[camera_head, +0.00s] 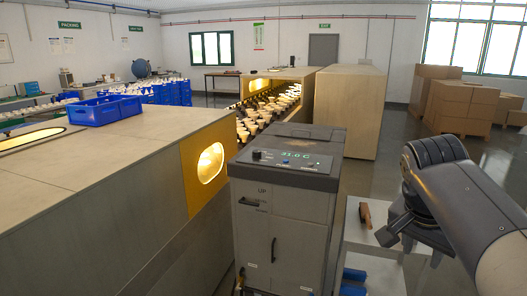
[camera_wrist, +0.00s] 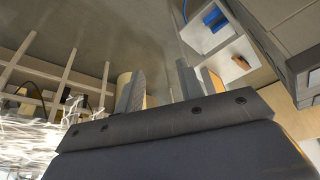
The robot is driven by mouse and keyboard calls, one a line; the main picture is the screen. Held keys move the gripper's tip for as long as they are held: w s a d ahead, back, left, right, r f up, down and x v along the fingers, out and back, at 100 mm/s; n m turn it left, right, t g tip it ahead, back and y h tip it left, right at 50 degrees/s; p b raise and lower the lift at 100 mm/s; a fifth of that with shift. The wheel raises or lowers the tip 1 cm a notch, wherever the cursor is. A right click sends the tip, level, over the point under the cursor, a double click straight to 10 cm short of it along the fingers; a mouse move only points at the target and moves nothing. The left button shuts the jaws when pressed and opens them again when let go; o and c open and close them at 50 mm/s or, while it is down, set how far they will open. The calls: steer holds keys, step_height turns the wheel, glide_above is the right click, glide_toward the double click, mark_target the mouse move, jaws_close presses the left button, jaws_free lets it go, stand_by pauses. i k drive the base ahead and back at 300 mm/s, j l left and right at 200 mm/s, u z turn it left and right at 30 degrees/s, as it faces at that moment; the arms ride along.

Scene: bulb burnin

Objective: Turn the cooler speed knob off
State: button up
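The cooler (camera_head: 284,215) is a grey box cabinet in the middle of the head view, with a green "31.0 C" readout on its sloped top panel (camera_head: 290,162). A small dark knob (camera_head: 257,155) sits at the left of that panel; its label and setting are too small to read. My gripper (camera_head: 412,245) is to the right of the cooler, apart from it and pointing down. In the wrist view my gripper (camera_wrist: 160,88) shows two fingers with a gap between them, open and empty. The knob cannot be made out in the wrist view.
A white cart (camera_head: 365,240) with a brown-handled item (camera_head: 365,214) and blue items (camera_head: 354,280) stands right of the cooler. A long cabinet with a lit window (camera_head: 210,163) is close on the left. A blue crate (camera_head: 104,110) sits on it. Cardboard boxes (camera_head: 462,105) stand at the back right.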

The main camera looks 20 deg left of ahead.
mark_target(257, 153)
steer(key=i+j, duration=0.3)
steer(key=j, duration=0.15)
steer(key=i+j, duration=0.3)
steer(key=j, duration=0.2)
steer(key=i+j, duration=0.65)
steer(key=j, duration=0.3)
steer(key=i+j, duration=0.3)
steer(key=j, duration=0.15)
steer(key=i+j, duration=0.3)
steer(key=j, duration=0.15)
